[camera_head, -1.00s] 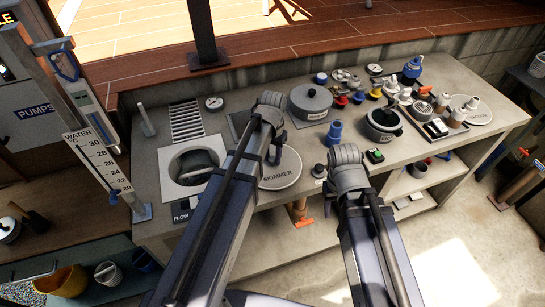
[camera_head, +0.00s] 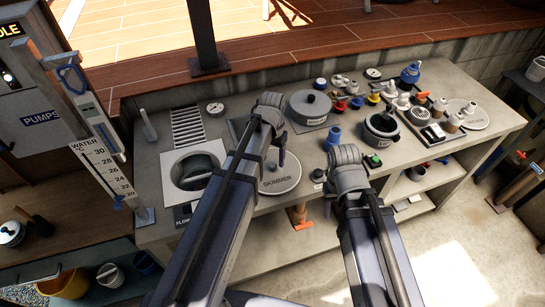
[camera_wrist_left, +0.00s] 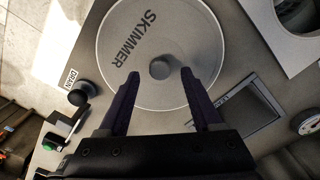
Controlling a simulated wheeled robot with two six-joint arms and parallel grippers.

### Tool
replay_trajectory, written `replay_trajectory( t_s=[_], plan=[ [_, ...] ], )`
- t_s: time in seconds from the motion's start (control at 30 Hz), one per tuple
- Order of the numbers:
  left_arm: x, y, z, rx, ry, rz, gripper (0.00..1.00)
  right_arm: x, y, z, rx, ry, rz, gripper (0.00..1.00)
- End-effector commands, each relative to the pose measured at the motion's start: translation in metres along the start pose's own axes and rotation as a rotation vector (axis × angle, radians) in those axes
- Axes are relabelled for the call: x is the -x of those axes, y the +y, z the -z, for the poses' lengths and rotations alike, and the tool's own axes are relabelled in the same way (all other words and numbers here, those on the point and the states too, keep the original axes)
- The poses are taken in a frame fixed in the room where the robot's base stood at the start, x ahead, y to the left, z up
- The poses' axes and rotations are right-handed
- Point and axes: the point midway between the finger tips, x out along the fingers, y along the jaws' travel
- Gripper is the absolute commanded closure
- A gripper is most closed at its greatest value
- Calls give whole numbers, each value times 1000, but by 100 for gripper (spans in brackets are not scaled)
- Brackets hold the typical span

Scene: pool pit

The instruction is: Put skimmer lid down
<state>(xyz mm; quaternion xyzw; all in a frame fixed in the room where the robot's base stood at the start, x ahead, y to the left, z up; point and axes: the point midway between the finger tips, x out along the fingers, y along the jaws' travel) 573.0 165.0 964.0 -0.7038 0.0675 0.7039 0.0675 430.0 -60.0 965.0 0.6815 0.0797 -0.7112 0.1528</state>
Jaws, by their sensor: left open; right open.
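The skimmer lid (camera_head: 281,178) is a round, pale grey disc lettered SKIMMER. It lies flat on the counter, beside the square-framed round opening (camera_head: 194,170). My left gripper (camera_wrist_left: 160,74) is open over the lid. In the left wrist view the lid's dark round knob (camera_wrist_left: 160,68) shows between the two fingertips, with a gap on each side. In the head view my left arm covers part of the lid. My right gripper (camera_head: 345,165) is over the counter's front edge, right of the lid, its fingers mostly hidden by its own arm.
An open dark pot (camera_head: 381,127) and several small fittings fill the right. A dark knob marked DRAIN (camera_wrist_left: 80,93) and a green-buttoned switch (camera_head: 373,160) are near the front edge.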

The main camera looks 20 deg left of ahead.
Motion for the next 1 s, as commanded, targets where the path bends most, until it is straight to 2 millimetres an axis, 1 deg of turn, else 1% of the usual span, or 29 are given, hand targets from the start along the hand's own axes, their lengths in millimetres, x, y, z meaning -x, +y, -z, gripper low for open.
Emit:
replay_trajectory(
  t_s=[0.03, 0.4, 0.5, 0.63, 0.83, 0.87, 0.93, 0.97, 1.0],
  plan=[
    [14, 0, 0, 0, 0, 0, 34, 14, 1, -1, 0, 0, 0, 50],
    [73, 0, 0, 0, 0, 0, 34, 72, 7, -4, 2, 0, 0, 50],
    [86, 0, 0, 0, 0, 0, 34, 86, 8, -5, 1, 0, 0, 50],
    [96, 0, 0, 0, 0, 0, 34, 95, 9, -6, -2, 0, 1, 50],
    [97, 1, -1, -1, 0, 0, 34, 97, 9, -6, -3, 0, 1, 50],
    [97, 4, -3, -4, -2, 2, 34, 96, 9, -6, -3, 0, 1, 50],
    [97, 22, -16, -22, -8, 8, 34, 96, 9, -6, -3, 0, 1, 50],
    [97, 33, -25, -32, -12, 14, 34, 96, 9, -6, -3, 0, 1, 50],
    [97, 49, -38, -48, -18, 24, 34, 96, 9, -6, -2, 0, 1, 50]
  ],
)
